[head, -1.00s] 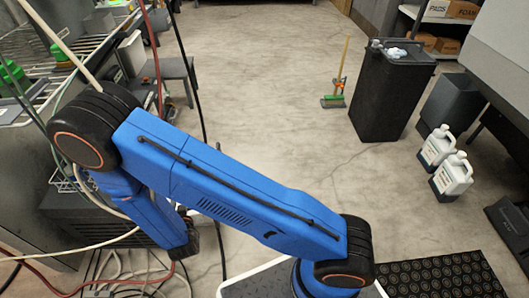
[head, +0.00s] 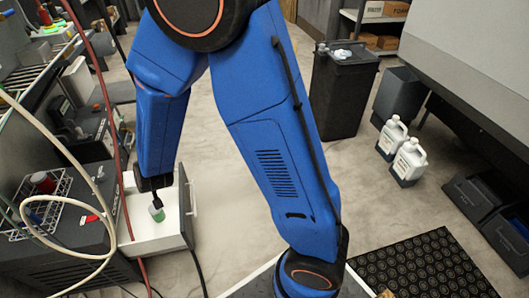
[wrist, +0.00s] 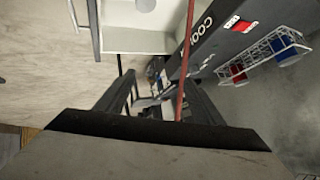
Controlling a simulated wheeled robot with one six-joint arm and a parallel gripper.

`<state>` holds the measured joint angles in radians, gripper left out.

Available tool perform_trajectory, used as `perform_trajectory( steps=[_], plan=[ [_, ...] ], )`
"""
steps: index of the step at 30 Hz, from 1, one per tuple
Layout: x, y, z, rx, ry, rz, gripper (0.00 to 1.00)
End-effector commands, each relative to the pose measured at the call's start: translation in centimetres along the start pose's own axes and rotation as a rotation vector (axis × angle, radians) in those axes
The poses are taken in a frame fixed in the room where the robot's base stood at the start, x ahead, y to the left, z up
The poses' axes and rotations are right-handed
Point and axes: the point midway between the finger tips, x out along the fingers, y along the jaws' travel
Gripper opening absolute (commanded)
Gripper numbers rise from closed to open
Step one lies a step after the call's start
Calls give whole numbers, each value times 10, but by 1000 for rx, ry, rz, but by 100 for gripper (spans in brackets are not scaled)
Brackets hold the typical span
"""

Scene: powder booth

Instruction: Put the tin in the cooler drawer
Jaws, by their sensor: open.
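The cooler drawer (head: 140,241) is pulled out, a white open tray at lower left in the head view. It also shows at the top of the wrist view (wrist: 125,40). A small white and green tin (head: 157,212) appears inside the drawer, looking tilted. In the wrist view a pale piece of it (wrist: 145,5) shows at the top edge. My gripper (head: 152,186) is above the drawer, just over the tin. In the wrist view its fingers (wrist: 162,80) are apart, with nothing between them. Whether the tin rests flat on the drawer floor is unclear.
The dark cooler body (head: 75,235) stands left of the drawer. A wire rack (head: 45,210) with red and blue items sits on it. A red hose (head: 103,95) and a pale hose (head: 60,140) hang close by. Open floor lies right of the drawer.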

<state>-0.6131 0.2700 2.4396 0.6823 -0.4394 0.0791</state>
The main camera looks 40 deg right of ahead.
Motion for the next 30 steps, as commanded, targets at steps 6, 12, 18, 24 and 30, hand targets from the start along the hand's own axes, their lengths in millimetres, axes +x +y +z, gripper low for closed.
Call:
perform_trajectory(
  steps=[6,12,18,24,30],
  plan=[
    [-56,14,-38,-11,-63,-48,62],
    [-110,36,-58,-46,-119,-72,62],
    [-168,65,-70,-90,-166,-72,62],
    [-228,100,-72,-140,-209,-47,62],
    [-288,139,-63,-188,-251,4,62]
  ],
)
